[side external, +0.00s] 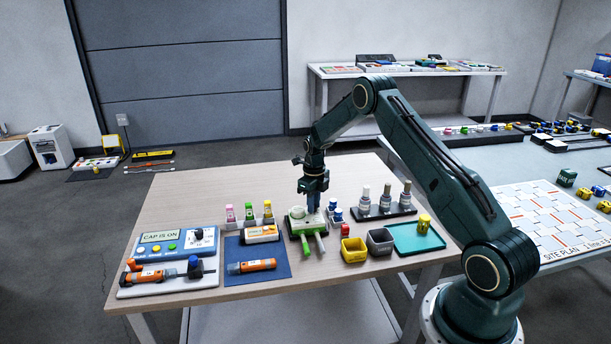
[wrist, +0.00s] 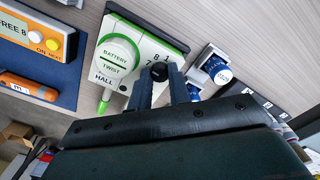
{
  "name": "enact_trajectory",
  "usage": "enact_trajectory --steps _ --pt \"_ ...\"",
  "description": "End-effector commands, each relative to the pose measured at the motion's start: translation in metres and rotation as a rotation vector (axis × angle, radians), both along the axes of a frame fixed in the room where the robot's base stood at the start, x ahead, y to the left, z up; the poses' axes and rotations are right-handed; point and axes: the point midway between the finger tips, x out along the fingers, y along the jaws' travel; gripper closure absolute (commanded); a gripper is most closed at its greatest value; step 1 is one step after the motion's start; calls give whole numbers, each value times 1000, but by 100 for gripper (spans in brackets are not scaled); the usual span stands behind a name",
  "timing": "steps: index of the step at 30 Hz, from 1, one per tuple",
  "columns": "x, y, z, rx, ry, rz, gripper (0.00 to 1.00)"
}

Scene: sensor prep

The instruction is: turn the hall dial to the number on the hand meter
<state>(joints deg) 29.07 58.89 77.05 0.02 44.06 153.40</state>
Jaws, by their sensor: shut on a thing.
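The hall unit, a white box with green edges, stands near the table's middle in the side view (side external: 296,228). In the wrist view (wrist: 140,45) it carries a round cap marked "BATTERY TWIST" and the label "HALL". Its dial, a black knob (wrist: 160,71), has 8, 1 and 7 readable around it; other numbers are hidden. My gripper (side external: 313,207) points down over the unit, its fingers (wrist: 163,88) shut on the dial knob. A white-and-orange device (side external: 261,234) lies on the blue mat; its display, cut off in the wrist view (wrist: 14,28), reads "FREE 8". I cannot tell whether it is the hand meter.
An orange tube (side external: 252,266) lies on the blue mat (side external: 230,250). A panel reading "CAP IS ON" (side external: 160,238) stands left. Blue-capped bottles (wrist: 217,70) stand close right of the unit. Yellow (side external: 354,251) and grey bins (side external: 380,242) sit in front right. The table's back is clear.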

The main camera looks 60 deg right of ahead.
Motion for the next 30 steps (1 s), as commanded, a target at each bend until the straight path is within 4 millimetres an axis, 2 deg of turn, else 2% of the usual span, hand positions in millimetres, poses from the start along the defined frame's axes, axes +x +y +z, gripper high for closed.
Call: enact_trajectory --steps 12,29,30 --pt "0 1 0 1 0 -262 100" --pt "0 1 0 1 0 -308 100" --pt "0 1 0 1 0 -308 79"
